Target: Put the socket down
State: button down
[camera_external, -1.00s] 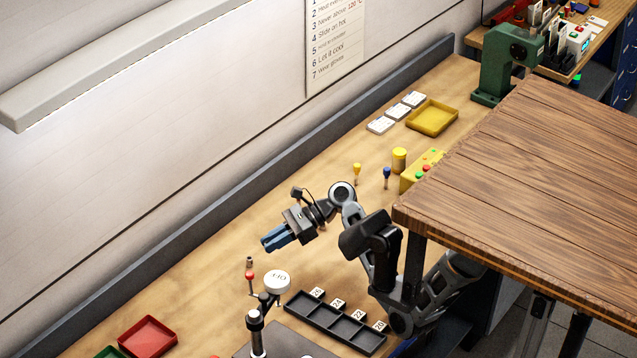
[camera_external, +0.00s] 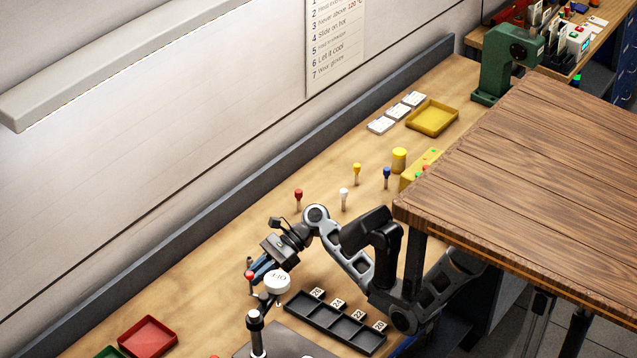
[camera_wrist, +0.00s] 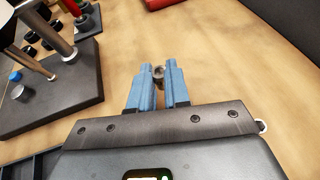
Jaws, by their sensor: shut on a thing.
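My gripper (camera_external: 256,268) has blue fingers and is low over the bench, left of the white round cap. In the wrist view my gripper (camera_wrist: 158,80) is shut on the socket (camera_wrist: 158,72), a small grey-brown metal cylinder at the fingertips. In the external view the socket (camera_external: 249,262) shows as a small dark top just above a red knob, which hides its lower part. I cannot tell whether its foot touches the bench.
A stand with a red knob (camera_external: 249,276) and white cap (camera_external: 277,283) is close by the fingers. A black compartment tray (camera_external: 333,326) lies to the right, a red tray (camera_external: 148,335) front left. Pegs with coloured tops, one red (camera_external: 298,194), stand behind. Bench between is clear.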

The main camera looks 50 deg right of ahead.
aim_at(253, 297)
jog(key=shift+x, duration=0.9)
jog(key=shift+w+f, duration=0.15)
jog(key=shift+f, duration=2)
jog(key=shift+f, duration=0.1)
jog(key=c, duration=1.1)
grip_release()
jog(key=v, duration=1.2)
jog(key=shift+b, duration=0.3)
